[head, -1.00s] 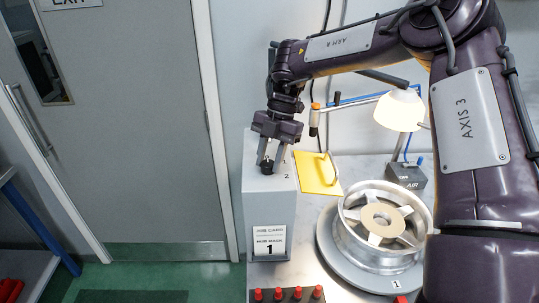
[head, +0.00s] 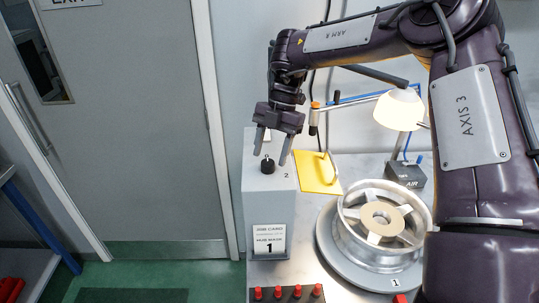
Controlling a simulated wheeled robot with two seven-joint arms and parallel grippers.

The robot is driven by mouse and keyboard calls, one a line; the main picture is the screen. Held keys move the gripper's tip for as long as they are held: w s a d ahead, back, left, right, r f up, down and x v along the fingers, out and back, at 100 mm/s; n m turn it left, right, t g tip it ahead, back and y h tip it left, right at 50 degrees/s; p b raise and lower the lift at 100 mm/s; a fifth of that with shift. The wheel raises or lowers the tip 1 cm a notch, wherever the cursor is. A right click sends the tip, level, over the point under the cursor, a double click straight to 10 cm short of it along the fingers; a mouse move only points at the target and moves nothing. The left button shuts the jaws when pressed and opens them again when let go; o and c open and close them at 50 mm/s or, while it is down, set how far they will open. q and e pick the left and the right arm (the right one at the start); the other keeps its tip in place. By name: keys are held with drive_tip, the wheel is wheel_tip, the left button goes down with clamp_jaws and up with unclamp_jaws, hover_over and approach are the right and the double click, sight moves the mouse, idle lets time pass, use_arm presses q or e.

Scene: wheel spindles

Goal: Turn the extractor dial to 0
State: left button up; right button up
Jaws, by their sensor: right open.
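The extractor dial is a small black knob (head: 267,165) on top of the grey box (head: 268,215) at the left end of the bench. A "2" shows to the right of the knob and a small mark that I cannot read well shows just above it. Nothing is between the fingers. My left gripper is not in view.
A silver wheel (head: 382,222) sits on a round grey turntable (head: 365,278) to the right. A lit lamp (head: 399,109), a yellow sheet (head: 317,172) and an AIR box (head: 405,174) stand behind. A job card (head: 269,241) reads 1.

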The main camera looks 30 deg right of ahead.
drive_tip(key=p+v, duration=0.4)
drive_tip(key=v, duration=0.2)
drive_tip(key=shift+f, duration=0.1)
idle(0.4)
